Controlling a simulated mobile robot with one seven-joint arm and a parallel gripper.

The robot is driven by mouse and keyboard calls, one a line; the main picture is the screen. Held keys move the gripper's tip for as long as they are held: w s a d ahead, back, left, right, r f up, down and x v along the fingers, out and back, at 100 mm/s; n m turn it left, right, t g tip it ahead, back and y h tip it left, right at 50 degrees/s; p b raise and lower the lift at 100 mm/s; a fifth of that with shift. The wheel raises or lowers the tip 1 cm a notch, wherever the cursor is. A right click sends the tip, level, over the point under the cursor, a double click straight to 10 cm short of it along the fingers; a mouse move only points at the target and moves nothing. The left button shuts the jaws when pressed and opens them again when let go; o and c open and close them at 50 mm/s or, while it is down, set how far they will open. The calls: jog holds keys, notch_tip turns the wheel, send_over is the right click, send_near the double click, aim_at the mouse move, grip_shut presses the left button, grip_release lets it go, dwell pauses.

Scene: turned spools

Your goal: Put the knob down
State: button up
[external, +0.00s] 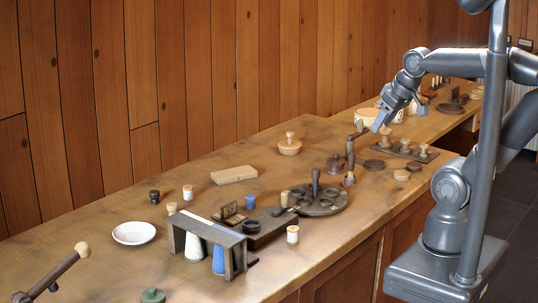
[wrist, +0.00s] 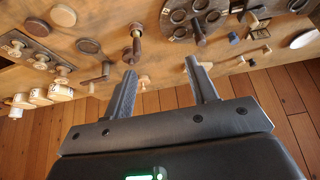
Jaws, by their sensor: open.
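My gripper (external: 382,118) is open above the far part of the bench in the external view. In the wrist view its two fingers (wrist: 163,78) are spread, with nothing held between them. A small pale knob-shaped piece (wrist: 144,81) shows beyond the gap, close to the left finger; its distance is hard to judge. Other knob-like pieces are a pale wooden bowl with a knobbed top (external: 290,147) near the wall and a dark knobbed piece (external: 336,163) to its right. I cannot tell which one is the task's knob.
A dark rack (external: 388,148) with pale turned pieces stands right of the gripper's tip. A round dark tray (external: 338,207) with an upright handle, a dark stand (external: 205,230), a white dish (external: 133,233) and a pale block (external: 234,174) occupy the bench. Bare wood lies between them.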

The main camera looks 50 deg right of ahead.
jog(key=shift+r, duration=0.1)
notch_tip(320, 180, up, 5)
jog(key=w+a+m+g+y, duration=0.1)
jog(key=w+a+m+y, duration=0.5)
jog(key=w+a+m, duration=0.5)
jog(key=w+a+m+g+y, duration=0.1)
jog(key=w+a+m+y, duration=0.3)
jog(key=w+m+y, duration=0.7)
jog(key=n+h, duration=0.1)
jog(key=h, duration=0.3)
send_near(252, 195)
jog(key=shift+w+a, duration=0.15)
jog(key=shift+a, duration=0.8)
jog(key=shift+f, duration=0.3)
jog(key=shift+a+f, duration=0.2)
jog(key=shift+a, duration=0.05)
jog(key=x, duration=1)
jog(key=shift+w+a, duration=0.15)
jog(key=c, duration=1.1)
